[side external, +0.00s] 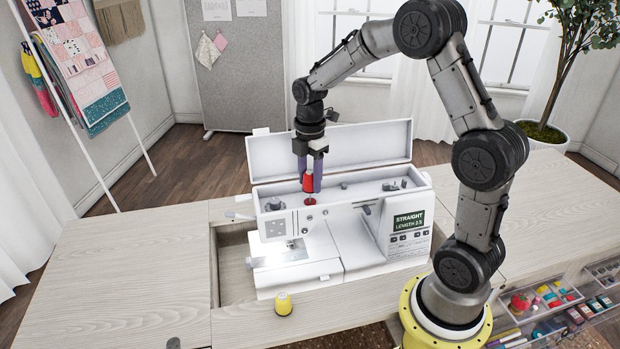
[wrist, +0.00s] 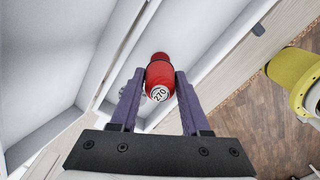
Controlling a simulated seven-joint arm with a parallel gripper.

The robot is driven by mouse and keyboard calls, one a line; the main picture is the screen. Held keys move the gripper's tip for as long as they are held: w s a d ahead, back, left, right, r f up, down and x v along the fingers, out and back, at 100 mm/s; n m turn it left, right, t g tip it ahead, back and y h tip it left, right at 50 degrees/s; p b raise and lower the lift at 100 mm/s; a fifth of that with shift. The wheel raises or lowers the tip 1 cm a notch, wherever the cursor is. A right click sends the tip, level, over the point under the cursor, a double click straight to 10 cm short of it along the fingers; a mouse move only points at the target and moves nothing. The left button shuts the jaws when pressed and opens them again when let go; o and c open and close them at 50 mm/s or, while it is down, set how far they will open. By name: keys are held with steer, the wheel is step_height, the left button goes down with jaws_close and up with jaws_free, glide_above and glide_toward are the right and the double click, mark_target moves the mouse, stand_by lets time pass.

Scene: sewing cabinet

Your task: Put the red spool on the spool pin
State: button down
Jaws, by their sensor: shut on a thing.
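The red spool (side external: 309,182) is upright between the two purple fingers of my gripper (side external: 308,188), which is shut on it. It hangs over the open top of the white sewing machine. In the wrist view, the spool (wrist: 160,76) shows its round white end label marked 270, with a finger on each side. I cannot make out the spool pin itself, and whether the spool touches anything below is unclear.
The sewing machine (side external: 372,250) has its lid (side external: 335,150) raised behind the spool. Small knobs and parts stand along its open top. A yellow spool (side external: 283,304) stands on the table in front. The table's left side (side external: 130,270) is clear.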

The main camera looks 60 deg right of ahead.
steer(key=shift+f, duration=1.25)
stand_by(0.7)
steer(key=shift+c, duration=1.5)
jaws_free()
step_height(320, 180, up, 14)
steer(key=shift+f, duration=0.1)
